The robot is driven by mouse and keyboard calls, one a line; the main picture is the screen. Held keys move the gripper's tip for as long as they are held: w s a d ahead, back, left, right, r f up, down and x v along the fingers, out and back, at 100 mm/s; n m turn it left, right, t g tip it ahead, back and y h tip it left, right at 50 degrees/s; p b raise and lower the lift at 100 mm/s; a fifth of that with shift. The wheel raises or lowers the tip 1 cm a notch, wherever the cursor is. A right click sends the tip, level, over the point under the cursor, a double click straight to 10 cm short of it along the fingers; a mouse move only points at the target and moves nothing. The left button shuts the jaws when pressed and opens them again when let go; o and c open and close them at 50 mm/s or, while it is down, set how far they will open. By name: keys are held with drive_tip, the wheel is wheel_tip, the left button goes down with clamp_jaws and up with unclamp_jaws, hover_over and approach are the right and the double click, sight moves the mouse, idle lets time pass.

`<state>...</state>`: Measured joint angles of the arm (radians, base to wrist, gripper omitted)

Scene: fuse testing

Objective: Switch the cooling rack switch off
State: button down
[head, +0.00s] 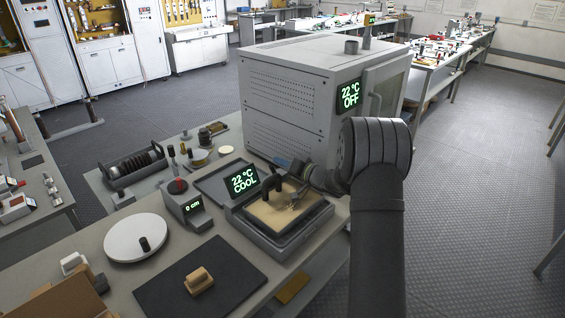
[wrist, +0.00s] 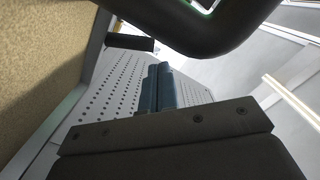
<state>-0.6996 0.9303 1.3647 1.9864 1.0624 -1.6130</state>
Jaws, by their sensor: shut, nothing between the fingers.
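The cooling rack (head: 279,256) is a grey open box on the bench with a tan, sand-like surface (head: 268,217) inside. Its display (head: 243,180) reads 22 °C COOL. A black upright handle-like part (head: 266,188) stands beside the display; I cannot tell whether it is the switch. My gripper (head: 285,163) reaches in from the right, low over the rack's far side. In the wrist view its blue fingers (wrist: 158,85) are shut together and empty. A thick black curved bar (wrist: 205,35) crosses close above them, with a green glow behind it. Contact is unclear.
A large grey oven (head: 290,95) reading 22 °C OFF stands just behind the rack; a perforated panel (wrist: 125,85) fills the wrist view beyond the fingers. A small 0 cm device (head: 186,202), a white disc (head: 135,237) and a black mat (head: 225,285) lie left and in front.

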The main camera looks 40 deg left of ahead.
drive_tip(key=d, duration=1)
drive_tip(key=shift+w+r, duration=0.25)
drive_tip(key=shift+r, duration=0.1)
drive_tip(key=a, duration=0.6)
drive_tip(key=shift+s+f, duration=0.2)
drive_tip(key=shift+f, duration=0.05)
drive_tip(key=shift+w+a+f, duration=0.1)
drive_tip(key=shift+w+a, duration=0.15)
drive_tip(key=shift+w+a+f+m, duration=0.2)
drive_tip(key=shift+w+m, duration=0.3)
drive_tip(key=shift+m, duration=0.4)
drive_tip(key=w+d+f+m, duration=0.1)
drive_tip(key=w+d+m, duration=0.2)
drive_tip(key=d+m, duration=0.2)
drive_tip(key=shift+w+g, duration=0.25)
drive_tip(key=shift+g, duration=0.05)
drive_tip(key=shift+f, duration=0.1)
